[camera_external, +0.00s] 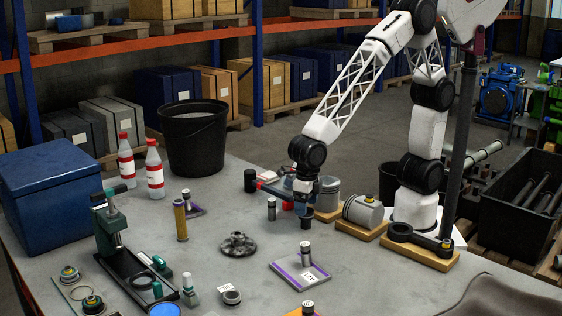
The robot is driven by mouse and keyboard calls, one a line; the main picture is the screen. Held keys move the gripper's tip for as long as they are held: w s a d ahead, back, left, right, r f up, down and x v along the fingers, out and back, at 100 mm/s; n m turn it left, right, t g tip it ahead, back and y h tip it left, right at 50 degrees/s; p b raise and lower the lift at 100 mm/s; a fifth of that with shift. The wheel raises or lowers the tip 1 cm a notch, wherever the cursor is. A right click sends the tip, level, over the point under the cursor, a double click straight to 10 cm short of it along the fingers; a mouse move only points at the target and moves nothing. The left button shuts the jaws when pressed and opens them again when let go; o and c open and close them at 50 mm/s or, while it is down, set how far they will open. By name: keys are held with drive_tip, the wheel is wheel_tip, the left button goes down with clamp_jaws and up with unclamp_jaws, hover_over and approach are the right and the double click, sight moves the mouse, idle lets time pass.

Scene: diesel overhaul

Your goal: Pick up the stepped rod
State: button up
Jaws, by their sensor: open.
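I cannot tell for sure which piece is the stepped rod. Several short upright metal pieces could be it: a silver and dark one (271,209) on the bare table left of my gripper, one (305,253) on a purple-edged plate (285,272) with a white label, and one (308,308) at the front edge of the picture. My gripper (305,211) points down over the middle right of the table, open. A dark round piece (306,223) shows right under it; whether it stands between the fingers is unclear.
Pistons on wooden blocks (362,212) stand close to the right of my gripper. A dark gear-like part (238,245) lies left of it. A black bucket (194,140), red-capped bottles (154,170), a blue box (50,190) and a green press (110,225) stand farther left.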

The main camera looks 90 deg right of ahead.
drive_tip(key=shift+f, duration=0.1)
drive_tip(key=shift+f, duration=2.6)
drive_tip(key=c, duration=1.5)
drive_tip(key=shift+r, duration=0.2)
drive_tip(key=shift+r, duration=4.9)
